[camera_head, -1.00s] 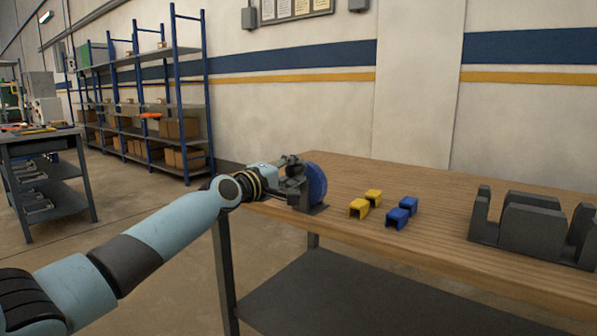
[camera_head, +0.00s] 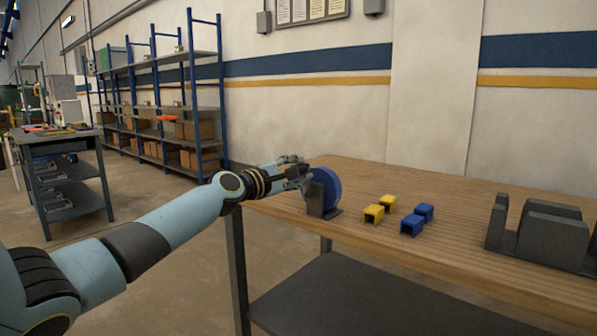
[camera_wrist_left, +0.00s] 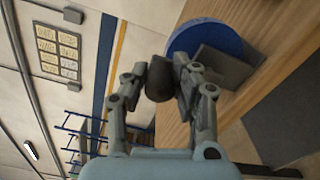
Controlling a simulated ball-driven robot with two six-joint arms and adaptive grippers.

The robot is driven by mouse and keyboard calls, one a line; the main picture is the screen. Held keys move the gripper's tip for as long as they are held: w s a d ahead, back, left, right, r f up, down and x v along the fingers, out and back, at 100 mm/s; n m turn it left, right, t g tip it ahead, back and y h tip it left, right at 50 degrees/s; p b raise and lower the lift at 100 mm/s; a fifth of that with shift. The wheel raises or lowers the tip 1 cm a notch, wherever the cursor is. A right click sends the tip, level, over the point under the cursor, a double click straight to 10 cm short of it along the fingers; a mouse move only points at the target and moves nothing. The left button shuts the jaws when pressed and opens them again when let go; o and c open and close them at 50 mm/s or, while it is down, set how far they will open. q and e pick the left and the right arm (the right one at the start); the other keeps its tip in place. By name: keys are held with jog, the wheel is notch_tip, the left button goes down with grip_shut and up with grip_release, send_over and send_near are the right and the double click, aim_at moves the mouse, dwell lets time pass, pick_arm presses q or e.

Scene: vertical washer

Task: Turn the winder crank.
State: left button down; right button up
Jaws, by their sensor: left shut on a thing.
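The winder is a blue disc (camera_head: 329,187) on a dark grey stand (camera_head: 314,199) at the left end of the wooden table. The disc also shows in the left wrist view (camera_wrist_left: 207,37), beside the grey stand (camera_wrist_left: 228,68). My left gripper (camera_head: 297,174) is at the left side of the winder. In the left wrist view its fingers (camera_wrist_left: 160,78) are closed around a dark rounded crank knob (camera_wrist_left: 158,88). The rest of the crank is mostly hidden by the fingers. My right gripper is not in view.
Two yellow blocks (camera_head: 373,214) and two blue blocks (camera_head: 411,225) sit on the wooden table (camera_head: 460,230) right of the winder. A dark grey slotted holder (camera_head: 550,235) stands further right. Bare tabletop lies between them.

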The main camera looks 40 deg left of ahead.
pick_arm(q)
jog(key=c, duration=1.1)
grip_release()
jog(key=shift+a, duration=0.15)
jog(key=shift+o, duration=0.2)
jog(key=shift+s, duration=0.15)
jog(key=s, duration=0.7)
jog(key=shift+a, duration=0.2)
jog(key=shift+s+f, duration=0.1)
jog(key=shift+s, duration=0.05)
